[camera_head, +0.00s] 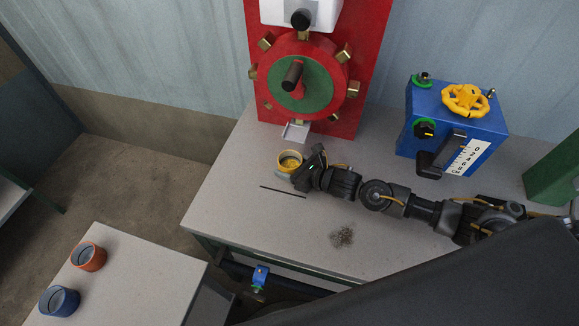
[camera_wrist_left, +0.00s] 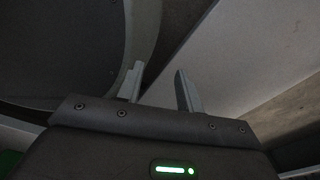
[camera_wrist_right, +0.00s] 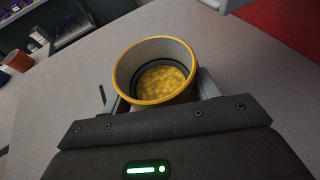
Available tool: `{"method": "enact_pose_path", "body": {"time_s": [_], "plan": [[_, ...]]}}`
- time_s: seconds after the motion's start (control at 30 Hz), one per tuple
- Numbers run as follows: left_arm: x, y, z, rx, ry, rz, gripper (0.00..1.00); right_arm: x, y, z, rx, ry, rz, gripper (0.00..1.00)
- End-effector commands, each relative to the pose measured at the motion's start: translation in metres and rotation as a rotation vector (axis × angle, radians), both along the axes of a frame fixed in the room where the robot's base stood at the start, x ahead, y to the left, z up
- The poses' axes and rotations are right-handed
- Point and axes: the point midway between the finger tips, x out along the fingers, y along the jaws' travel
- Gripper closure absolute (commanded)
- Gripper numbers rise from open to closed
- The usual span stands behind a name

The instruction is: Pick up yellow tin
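The yellow tin (camera_head: 289,161) is at the left part of the workbench, below the red machine. It is open at the top, and the right wrist view shows yellow pieces inside the tin (camera_wrist_right: 155,70). My right gripper (camera_head: 302,172) reaches in from the right, low over the bench. Its fingers (camera_wrist_right: 162,98) stand on either side of the tin and appear closed against its walls. I cannot tell whether the tin's base touches the bench. My left gripper (camera_wrist_left: 158,82) shows only in its wrist view, its fingers apart with nothing between them.
The red machine (camera_head: 372,60) with a toothed wheel stands behind the tin. A blue box (camera_head: 456,125) with a yellow handwheel is at the right. A thin black rod (camera_head: 283,192) and a small grey pile (camera_head: 342,236) lie on the bench. Orange (camera_head: 88,256) and blue (camera_head: 59,301) tins stand on a lower-left table.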

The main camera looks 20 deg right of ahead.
Motion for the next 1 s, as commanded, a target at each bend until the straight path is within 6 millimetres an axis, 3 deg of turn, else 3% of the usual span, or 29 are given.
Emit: {"method": "enact_pose_path", "body": {"time_s": [0.03, 0.2, 0.57, 0.77, 1.0], "plan": [[0.001, 0.0, 0.0, 0.0, -0.001, 0.0, 0.64, 0.0, 0.0, 0.0, 0.0, 0.0, 0.0, 0.47], [0.002, 0.0, 0.0, 0.0, -0.003, 0.0, 0.64, 0.0, 0.0, 0.001, 0.001, -0.001, 0.0, 0.67], [0.002, 0.0, -0.002, 0.0, -0.003, 0.0, 0.64, 0.001, 0.0, 0.007, 0.001, -0.003, -0.001, 0.67], [0.002, 0.0, -0.011, 0.001, -0.002, 0.0, 0.64, 0.0, 0.001, 0.034, 0.002, -0.006, 0.002, 0.67], [0.002, 0.001, -0.014, 0.002, -0.001, 0.0, 0.64, -0.022, 0.033, 0.078, 0.005, -0.006, 0.004, 0.67]]}}
